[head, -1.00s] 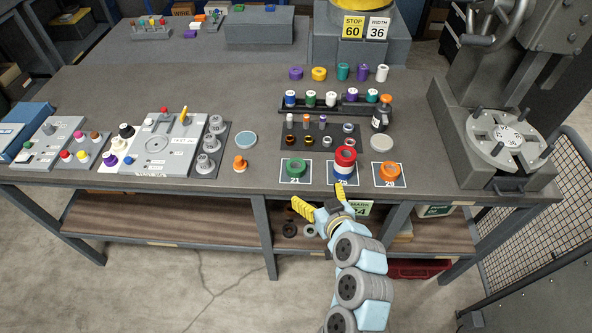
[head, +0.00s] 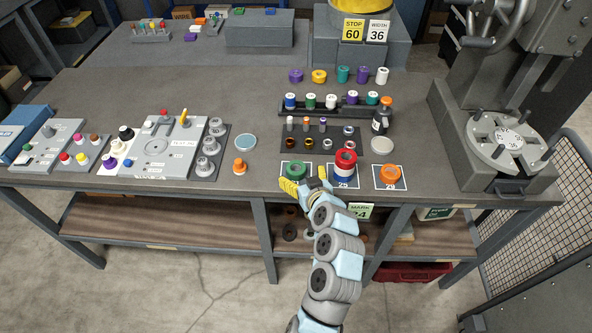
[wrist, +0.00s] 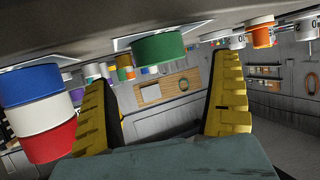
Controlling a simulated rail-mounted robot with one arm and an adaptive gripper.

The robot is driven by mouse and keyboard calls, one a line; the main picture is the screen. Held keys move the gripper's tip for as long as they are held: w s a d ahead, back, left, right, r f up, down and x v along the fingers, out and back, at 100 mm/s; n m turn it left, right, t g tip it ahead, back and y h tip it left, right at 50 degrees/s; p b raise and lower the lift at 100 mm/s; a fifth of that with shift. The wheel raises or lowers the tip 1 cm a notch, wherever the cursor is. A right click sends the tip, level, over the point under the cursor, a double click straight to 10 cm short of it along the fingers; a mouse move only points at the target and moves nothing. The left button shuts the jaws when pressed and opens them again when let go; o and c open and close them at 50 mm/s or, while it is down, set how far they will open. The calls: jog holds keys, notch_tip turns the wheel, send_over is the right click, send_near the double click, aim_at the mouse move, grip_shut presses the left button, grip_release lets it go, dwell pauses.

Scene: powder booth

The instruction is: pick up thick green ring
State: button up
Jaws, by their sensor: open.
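The thick green ring (head: 296,170) lies on the left one of three white-edged cards near the table's front edge. In the wrist view, the green ring (wrist: 158,48) shows beyond and between my fingers, apart from them. My gripper (head: 304,186) has yellow fingers and is at the front edge, just in front of the ring. In the wrist view my gripper (wrist: 165,95) is open with nothing between its fingers. The fingers cover the front part of the card in the head view.
A stack of red, white and blue rings (head: 345,164) stands on the middle card, close to my gripper. An orange ring (head: 389,173) lies on the right card. A small orange piece (head: 240,166) stands to the left. Racks of small parts (head: 320,136) stand behind.

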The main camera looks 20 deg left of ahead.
aim_at(294, 166)
jog(key=shift+x, duration=2.55)
jog(key=shift+c, duration=0.2)
jog(key=c, duration=1.3)
